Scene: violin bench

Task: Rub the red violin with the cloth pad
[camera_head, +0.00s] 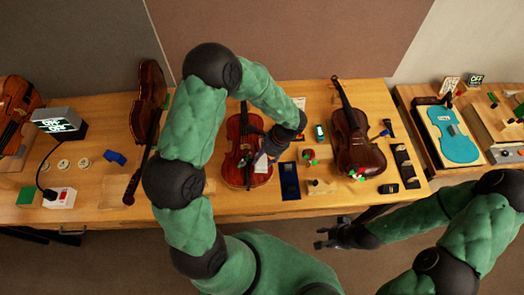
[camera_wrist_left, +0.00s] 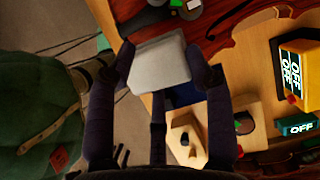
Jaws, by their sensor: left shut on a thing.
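The red violin (camera_head: 236,130) lies on the bench left of centre, partly hidden by my left arm and gripper. Part of its body with an f-hole shows at the top of the left wrist view (camera_wrist_left: 235,32). My left gripper (camera_head: 265,153) is over the violin's right side. In the left wrist view it is shut on the pale grey cloth pad (camera_wrist_left: 160,65), close by the violin's edge. I cannot tell whether the pad touches the violin. My right gripper (camera_head: 320,238) is open and empty in front of the bench edge.
A dark blue mat (camera_head: 290,182) and a wooden block (camera_head: 321,187) lie right of the red violin. A darker violin (camera_head: 357,145) lies further right. Another violin (camera_head: 148,100) stands to the left. Lit signs (camera_wrist_left: 292,70) show in the left wrist view.

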